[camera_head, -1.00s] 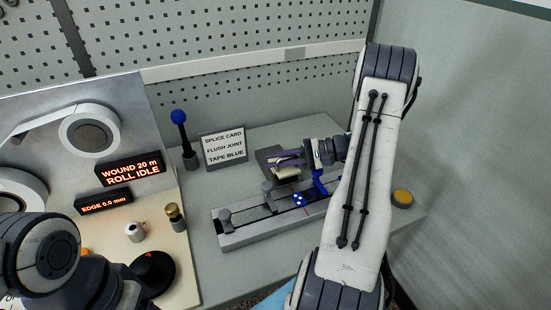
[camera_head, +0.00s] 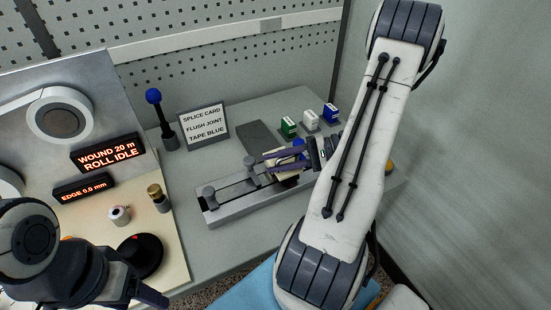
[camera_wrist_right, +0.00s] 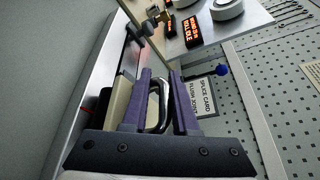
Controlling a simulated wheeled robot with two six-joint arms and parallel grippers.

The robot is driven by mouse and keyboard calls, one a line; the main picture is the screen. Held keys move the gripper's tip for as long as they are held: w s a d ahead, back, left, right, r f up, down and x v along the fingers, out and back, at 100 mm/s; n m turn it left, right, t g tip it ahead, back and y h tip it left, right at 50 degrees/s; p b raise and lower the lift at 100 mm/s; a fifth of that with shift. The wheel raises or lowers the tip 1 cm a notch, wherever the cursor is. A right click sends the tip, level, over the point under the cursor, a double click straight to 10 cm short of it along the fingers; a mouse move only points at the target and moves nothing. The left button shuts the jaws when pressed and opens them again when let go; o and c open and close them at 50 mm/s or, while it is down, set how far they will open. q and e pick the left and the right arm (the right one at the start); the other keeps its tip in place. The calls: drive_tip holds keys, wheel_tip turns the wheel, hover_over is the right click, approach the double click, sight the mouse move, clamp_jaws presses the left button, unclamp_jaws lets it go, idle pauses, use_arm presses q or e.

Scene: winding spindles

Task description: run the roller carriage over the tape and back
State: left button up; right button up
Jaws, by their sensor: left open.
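The roller carriage (camera_head: 284,173) is a beige block with a metal handle (camera_wrist_right: 158,106). It is over the right part of the grey splice track (camera_head: 232,209); I cannot tell whether it touches it. My right gripper (camera_head: 266,161) has its purple fingers on either side of the handle and is shut on it. The beige side of the carriage shows past the left finger in the right wrist view (camera_wrist_right: 122,98). The tape on the track is hidden by the carriage and fingers. My left gripper (camera_head: 148,296) is open at the bottom left, only partly visible, away from the track.
A splice card (camera_head: 204,124) and a blue-knobbed lever (camera_head: 155,98) stand behind the track. Green (camera_head: 288,127), white (camera_head: 311,121) and blue (camera_head: 331,113) dispensers stand at the back right. The dark pad (camera_head: 258,138) is bare. The winding panel (camera_head: 115,110) is at left.

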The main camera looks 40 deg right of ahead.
drive_tip(key=shift+w, duration=0.1)
drive_tip(key=b+v, duration=0.1)
drive_tip(key=v, duration=0.9)
drive_tip(key=shift+d+r, duration=0.1)
drive_tip(key=shift+d, duration=0.1)
